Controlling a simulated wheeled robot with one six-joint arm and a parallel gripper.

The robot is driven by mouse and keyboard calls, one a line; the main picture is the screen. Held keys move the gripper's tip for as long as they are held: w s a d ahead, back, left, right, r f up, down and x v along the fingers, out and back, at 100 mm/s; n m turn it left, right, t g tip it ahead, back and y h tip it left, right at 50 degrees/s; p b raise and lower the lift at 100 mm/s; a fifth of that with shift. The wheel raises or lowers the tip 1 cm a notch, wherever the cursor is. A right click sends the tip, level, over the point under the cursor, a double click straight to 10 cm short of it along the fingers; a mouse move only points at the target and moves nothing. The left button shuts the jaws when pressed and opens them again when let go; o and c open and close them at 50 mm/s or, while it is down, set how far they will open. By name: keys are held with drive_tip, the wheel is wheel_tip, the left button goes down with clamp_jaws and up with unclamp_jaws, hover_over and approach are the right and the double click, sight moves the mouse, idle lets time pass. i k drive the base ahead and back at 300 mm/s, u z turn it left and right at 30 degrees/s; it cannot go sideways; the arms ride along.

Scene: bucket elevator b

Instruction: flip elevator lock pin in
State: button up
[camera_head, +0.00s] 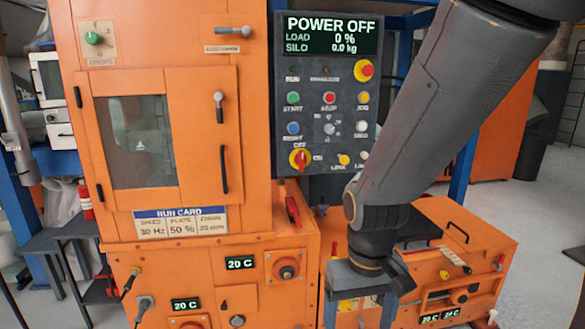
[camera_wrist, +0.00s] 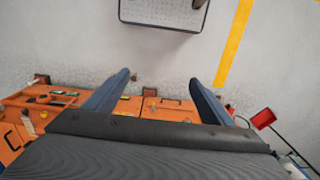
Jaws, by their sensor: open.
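The orange bucket elevator machine (camera_head: 165,235) fills the left and middle of the head view. I cannot tell for sure which part is the lock pin. A small lever (camera_head: 233,31) sticks out at the top, above a label too small to read. A lever handle (camera_head: 219,100) is on the door panel, and a black-and-yellow handle (camera_head: 131,280) juts out at the lower left. My gripper (camera_head: 360,312) points down in front of the lower right housing, apart from these parts. In the wrist view my gripper (camera_wrist: 160,82) is open, with nothing between its fingers.
The control panel (camera_head: 328,110) reads POWER OFF, with buttons and a red-and-yellow rotary switch (camera_head: 300,159). A lower orange housing (camera_head: 470,235) stands at the right. The wrist view shows grey floor (camera_wrist: 60,40), a yellow floor stripe (camera_wrist: 233,45) and a red box (camera_wrist: 264,118).

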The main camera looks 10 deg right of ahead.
sight(344, 160)
drive_tip(key=k, duration=1.3)
drive_tip(key=z, duration=0.55)
drive_tip(key=i, duration=1.65)
drive_tip(key=u, duration=0.55)
